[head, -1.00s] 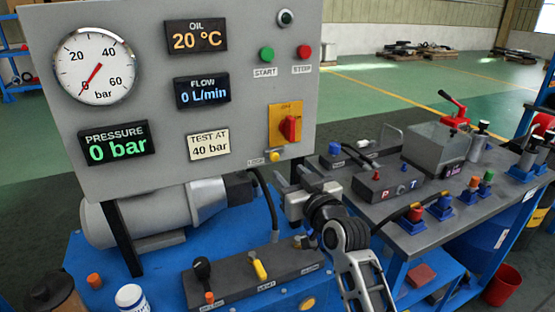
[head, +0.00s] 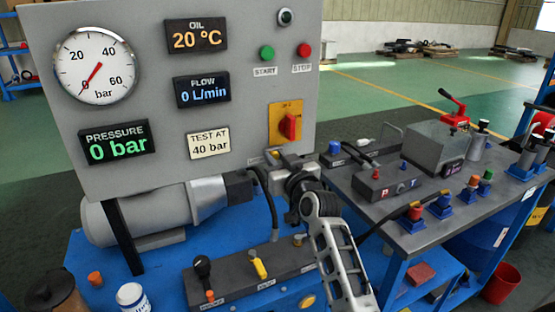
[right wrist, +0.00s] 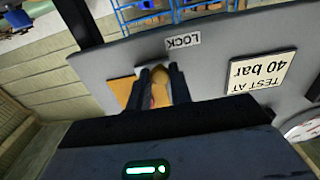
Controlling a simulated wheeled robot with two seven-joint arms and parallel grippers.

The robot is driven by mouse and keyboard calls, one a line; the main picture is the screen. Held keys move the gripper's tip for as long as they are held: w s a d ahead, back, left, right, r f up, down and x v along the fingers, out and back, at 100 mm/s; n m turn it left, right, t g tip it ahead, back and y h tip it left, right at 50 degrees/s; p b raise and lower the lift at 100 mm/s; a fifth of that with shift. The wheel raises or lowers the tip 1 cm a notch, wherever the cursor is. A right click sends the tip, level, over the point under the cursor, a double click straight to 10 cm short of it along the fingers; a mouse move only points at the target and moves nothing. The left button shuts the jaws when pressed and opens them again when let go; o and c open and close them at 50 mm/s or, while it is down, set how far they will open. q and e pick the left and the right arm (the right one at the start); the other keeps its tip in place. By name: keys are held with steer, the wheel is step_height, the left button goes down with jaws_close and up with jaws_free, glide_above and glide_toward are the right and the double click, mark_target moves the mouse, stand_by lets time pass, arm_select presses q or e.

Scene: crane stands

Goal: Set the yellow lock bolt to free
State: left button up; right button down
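The yellow lock bolt (head: 275,153) sticks out at the lower edge of the grey panel, beside the LOCK label and below the red switch handle (head: 290,126) on its yellow plate. My right gripper (head: 280,156) is at the bolt and partly hides it. In the right wrist view, the bolt (right wrist: 160,88) shows between the two dark fingers of the right gripper (right wrist: 161,78), close to both. I cannot tell whether the fingers press on it. My left gripper is not in view.
The grey panel (head: 250,100) carries a gauge, displays and start and stop buttons. Below it stands a dark valve block (head: 235,278) with levers. A hose hangs near my right arm.

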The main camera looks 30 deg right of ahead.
steer(key=a+p, duration=0.2)
steer(key=a, duration=0.2)
steer(key=shift+w+a, duration=0.15)
steer(key=shift+a, duration=0.3)
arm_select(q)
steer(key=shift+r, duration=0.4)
arm_select(e)
steer(key=shift+f, duration=0.1)
steer(key=c, duration=1.3)
jaws_free()
steer(key=shift+a, duration=0.1)
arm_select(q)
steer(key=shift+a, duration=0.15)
arm_select(e)
steer(key=shift+o, duration=0.2)
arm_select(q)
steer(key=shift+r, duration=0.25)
